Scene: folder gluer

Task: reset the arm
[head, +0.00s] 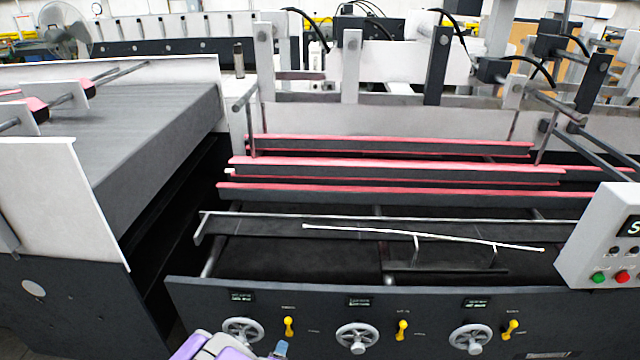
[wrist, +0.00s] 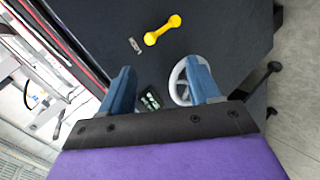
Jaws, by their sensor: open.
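My gripper (wrist: 160,76) shows in the wrist view with its two blue fingers spread apart and nothing between them. A grey handwheel (wrist: 178,84) lies beyond the right finger, which hides part of it. A small dark display (wrist: 150,98) shows between the fingers. In the head view, my purple arm and a blue fingertip (head: 281,348) are at the bottom edge, close to the leftmost handwheel (head: 242,330). Most of the gripper is out of that view.
The machine's dark front panel (head: 330,300) carries several handwheels and yellow handles (head: 402,330). A control box (head: 605,235) with green and red buttons juts out at right. Red-topped rails (head: 400,170) run behind the panel. Grey floor (wrist: 300,100) is clear at right in the wrist view.

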